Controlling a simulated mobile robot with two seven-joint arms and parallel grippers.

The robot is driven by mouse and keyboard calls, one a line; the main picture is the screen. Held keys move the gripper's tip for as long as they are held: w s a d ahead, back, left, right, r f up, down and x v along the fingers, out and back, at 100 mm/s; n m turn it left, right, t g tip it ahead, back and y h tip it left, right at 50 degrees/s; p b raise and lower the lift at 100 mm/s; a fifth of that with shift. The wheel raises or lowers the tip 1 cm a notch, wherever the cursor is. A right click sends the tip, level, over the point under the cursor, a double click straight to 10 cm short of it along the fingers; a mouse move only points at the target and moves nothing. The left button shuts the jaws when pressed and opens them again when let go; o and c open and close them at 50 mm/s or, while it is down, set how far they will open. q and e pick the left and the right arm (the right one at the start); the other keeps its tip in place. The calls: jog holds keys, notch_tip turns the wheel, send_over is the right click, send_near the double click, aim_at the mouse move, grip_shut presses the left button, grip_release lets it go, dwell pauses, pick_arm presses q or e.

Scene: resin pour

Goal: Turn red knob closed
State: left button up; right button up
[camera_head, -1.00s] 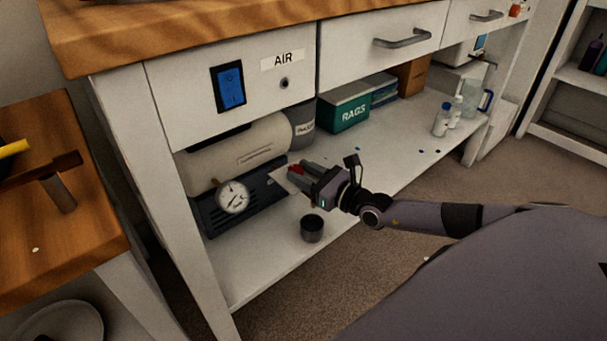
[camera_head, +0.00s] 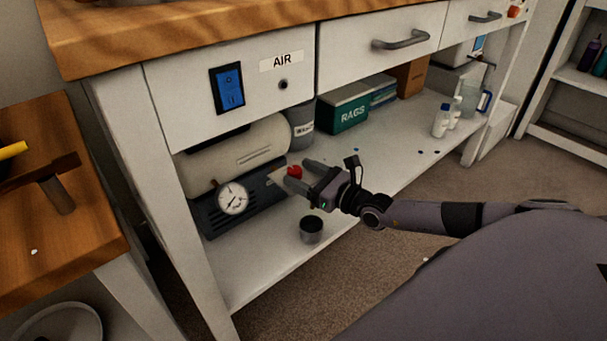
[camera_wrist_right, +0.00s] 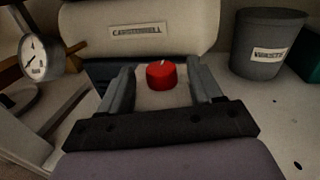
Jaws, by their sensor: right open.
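The red knob (camera_head: 295,171) is at the right end of the dark compressor base (camera_head: 257,193) on the lower shelf. In the right wrist view the red knob (camera_wrist_right: 161,75) shows a small light mark on its top. My right gripper (camera_head: 294,173) is open, with one finger on each side of the knob. In the right wrist view the fingers of my right gripper (camera_wrist_right: 160,71) have visible gaps to the knob on both sides. My left gripper is not in view.
A pressure gauge (camera_head: 232,198) is left of the knob, below the cream tank (camera_head: 240,153). A dark cup (camera_head: 311,229) stands near the shelf's front edge. A grey bin (camera_head: 301,127) and a green RAGS box (camera_head: 345,110) stand behind. A blue switch (camera_head: 229,88) is above.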

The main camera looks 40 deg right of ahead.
jog(key=shift+s+d, duration=0.15)
jog(key=shift+s, duration=0.25)
pick_arm(q)
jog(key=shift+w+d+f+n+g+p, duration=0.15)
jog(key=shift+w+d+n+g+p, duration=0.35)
jog(key=shift+p, duration=0.55)
pick_arm(e)
jog(key=v, duration=0.6)
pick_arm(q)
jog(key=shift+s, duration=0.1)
pick_arm(e)
jog(key=shift+s, duration=0.1)
